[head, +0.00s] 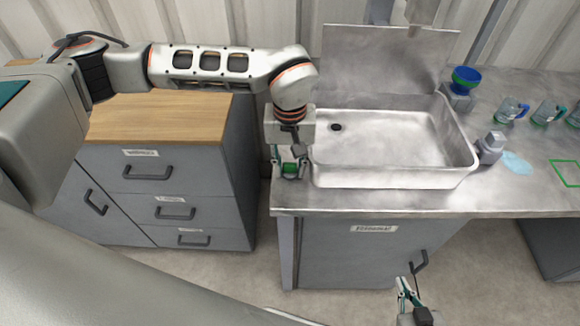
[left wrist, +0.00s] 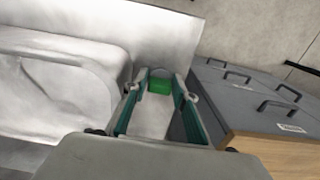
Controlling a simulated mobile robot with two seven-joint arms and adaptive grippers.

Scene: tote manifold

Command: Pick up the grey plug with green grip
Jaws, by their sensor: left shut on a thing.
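The grey plug with green grip (head: 290,169) is at the left end of the metal counter, just left of the sink basin. In the left wrist view its green grip (left wrist: 160,87) sits between the fingertips, with a grey part beyond it. My left gripper (head: 288,163) points down and is shut on the plug; its fingers hide part of it. Whether the plug touches the counter cannot be told. My right gripper (head: 407,287) shows at the bottom of the head view, in front of the cabinet and away from the plug; its opening is unclear.
The sink basin (head: 390,145) is close to the right of my left gripper. A blue and green bowl-like thing (head: 466,76), a grey fitting (head: 490,147), a pale blue puddle (head: 516,162) and clear mugs (head: 510,110) are further right. A wood-topped drawer cabinet (head: 165,115) stands left.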

